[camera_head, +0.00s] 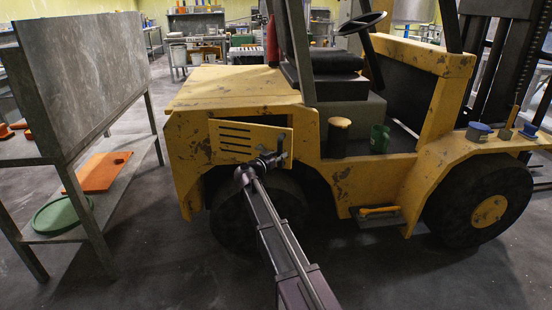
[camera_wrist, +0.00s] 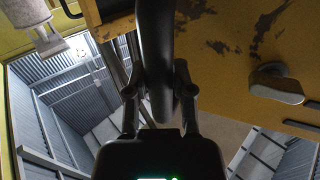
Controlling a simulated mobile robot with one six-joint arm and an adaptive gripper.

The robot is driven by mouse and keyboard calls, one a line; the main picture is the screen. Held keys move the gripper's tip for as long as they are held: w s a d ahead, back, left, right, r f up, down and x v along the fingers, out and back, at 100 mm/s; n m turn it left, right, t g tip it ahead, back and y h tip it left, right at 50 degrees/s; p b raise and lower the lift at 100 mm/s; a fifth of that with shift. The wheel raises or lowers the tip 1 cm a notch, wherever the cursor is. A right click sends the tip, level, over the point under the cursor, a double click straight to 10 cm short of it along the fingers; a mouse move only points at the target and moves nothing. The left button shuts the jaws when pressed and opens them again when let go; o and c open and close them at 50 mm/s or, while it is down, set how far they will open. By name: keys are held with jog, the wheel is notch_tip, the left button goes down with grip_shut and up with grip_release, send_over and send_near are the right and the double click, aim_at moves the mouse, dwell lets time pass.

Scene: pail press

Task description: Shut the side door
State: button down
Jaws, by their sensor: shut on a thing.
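The side door (camera_head: 232,137) is a yellow slotted panel low on the yellow forklift's side. It looks slightly tilted out from the body, but I cannot tell how wide the gap is. My gripper (camera_head: 270,163) is at the door's lower right part. In the wrist view my gripper (camera_wrist: 160,95) has a finger on each side of a thick dark bar (camera_wrist: 156,40), which looks like the door's handle. The gripper is shut on this bar. Part of the handle is hidden behind the gripper in the head view.
The forklift (camera_head: 232,84) fills the middle, its rear wheel below the door. A grey metal rack (camera_head: 85,75) stands at left, holding an orange board (camera_head: 98,172) and a green disc (camera_head: 60,214). Floor between rack and forklift is clear. A knob (camera_wrist: 278,85) shows in the wrist view.

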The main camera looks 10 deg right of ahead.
jog(key=shift+w+a+x, duration=0.15)
jog(key=shift+x, duration=0.85)
jog(key=shift+w+a+x, duration=0.15)
jog(key=shift+w+x, duration=0.05)
jog(key=shift+x, duration=0.75)
jog(key=shift+c, duration=2)
grip_release()
jog(key=v, duration=1.2)
